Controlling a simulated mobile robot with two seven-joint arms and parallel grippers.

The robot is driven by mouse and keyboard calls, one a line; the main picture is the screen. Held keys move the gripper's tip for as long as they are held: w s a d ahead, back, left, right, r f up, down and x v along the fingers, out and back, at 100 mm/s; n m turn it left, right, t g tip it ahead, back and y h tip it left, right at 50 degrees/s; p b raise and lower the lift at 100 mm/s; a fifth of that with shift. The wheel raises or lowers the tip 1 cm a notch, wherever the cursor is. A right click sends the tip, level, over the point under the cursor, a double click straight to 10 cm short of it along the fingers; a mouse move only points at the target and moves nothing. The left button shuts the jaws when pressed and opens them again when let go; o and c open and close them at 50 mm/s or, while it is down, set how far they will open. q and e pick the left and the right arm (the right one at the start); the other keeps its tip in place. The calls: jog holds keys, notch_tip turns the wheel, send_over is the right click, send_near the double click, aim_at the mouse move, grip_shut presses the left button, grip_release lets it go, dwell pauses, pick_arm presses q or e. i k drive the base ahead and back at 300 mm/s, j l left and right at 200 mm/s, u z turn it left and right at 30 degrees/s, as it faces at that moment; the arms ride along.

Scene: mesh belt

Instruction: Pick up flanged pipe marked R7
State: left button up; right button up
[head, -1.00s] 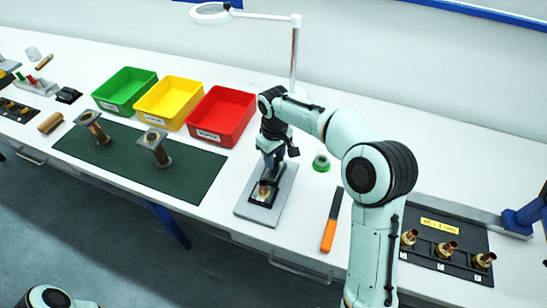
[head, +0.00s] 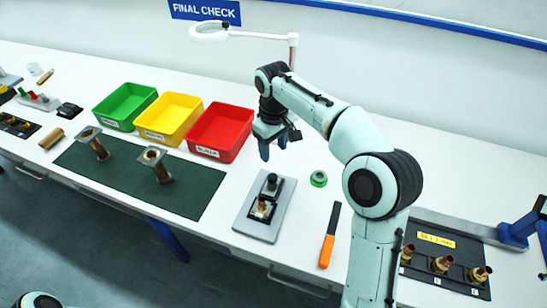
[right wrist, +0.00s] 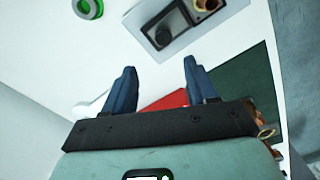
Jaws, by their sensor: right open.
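Two flanged pipes stand on the dark green mat (head: 195,198) at the left in the head view, a left one (head: 97,147) and a right one (head: 160,170). I cannot read R7 on either. My right gripper (head: 273,147) is open and empty, raised above the table just right of the red bin. Its two blue fingers (right wrist: 157,75) are apart in the right wrist view, with nothing between them. Part of a coppery flanged piece (right wrist: 266,133) shows beside the gripper body there. My left gripper is out of view.
A grey plate (head: 281,207) bears a black fixture with a brass fitting. Green (head: 113,120), yellow (head: 158,134) and red (head: 211,150) bins stand behind the mat. An orange-handled tool (head: 327,250) and a green ring (head: 319,179) lie nearby. A lamp (head: 209,37) stands behind.

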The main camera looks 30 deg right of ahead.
aim_at(262, 210)
jog(key=k+j, duration=0.8)
